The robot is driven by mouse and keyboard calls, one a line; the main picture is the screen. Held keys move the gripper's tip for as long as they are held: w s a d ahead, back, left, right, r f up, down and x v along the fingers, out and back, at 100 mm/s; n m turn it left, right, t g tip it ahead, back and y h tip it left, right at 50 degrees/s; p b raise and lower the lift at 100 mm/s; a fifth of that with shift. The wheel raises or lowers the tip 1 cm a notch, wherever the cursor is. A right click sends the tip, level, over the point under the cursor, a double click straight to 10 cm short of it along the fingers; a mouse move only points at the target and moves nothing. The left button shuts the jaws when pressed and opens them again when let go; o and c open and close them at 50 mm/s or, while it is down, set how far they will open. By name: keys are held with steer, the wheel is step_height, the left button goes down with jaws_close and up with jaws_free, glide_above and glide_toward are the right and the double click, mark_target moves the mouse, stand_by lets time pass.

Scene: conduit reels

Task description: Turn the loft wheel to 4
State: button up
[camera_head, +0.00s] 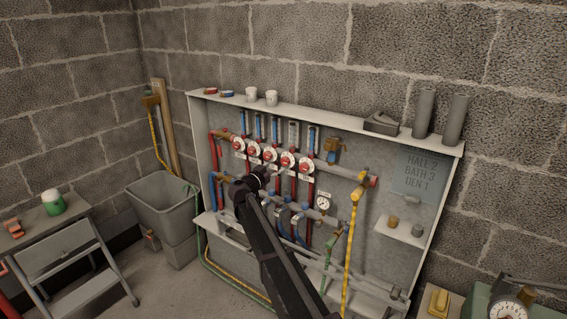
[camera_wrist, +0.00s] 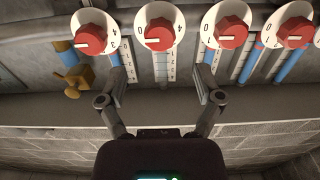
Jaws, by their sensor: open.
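Several red wheels on white numbered dials sit in a row on the manifold. In the wrist view, the wheel nearest the middle (camera_wrist: 158,35) is between and beyond my open fingers (camera_wrist: 157,80), with other wheels to its left (camera_wrist: 90,38) and right (camera_wrist: 232,32). My fingers are empty and appear apart from every wheel. In the head view, my gripper (camera_head: 258,176) is in front of the lower part of the row, near the middle wheels (camera_head: 270,155). The small name plates are too small to read, so I cannot tell which wheel is the loft one.
A board (camera_head: 420,174) reads HALL 2, BATH 3, DEN 1. Clear flow tubes (camera_head: 275,130) rise above the wheels. A brass valve (camera_head: 332,147), a gauge (camera_head: 323,202) and a yellow hose (camera_head: 352,235) are at the right. Cups (camera_head: 271,98) stand on the top shelf.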

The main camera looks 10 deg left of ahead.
mark_target(283, 161)
steer(key=x, duration=0.6)
steer(key=shift+w, duration=0.2)
steer(key=c, duration=1.2)
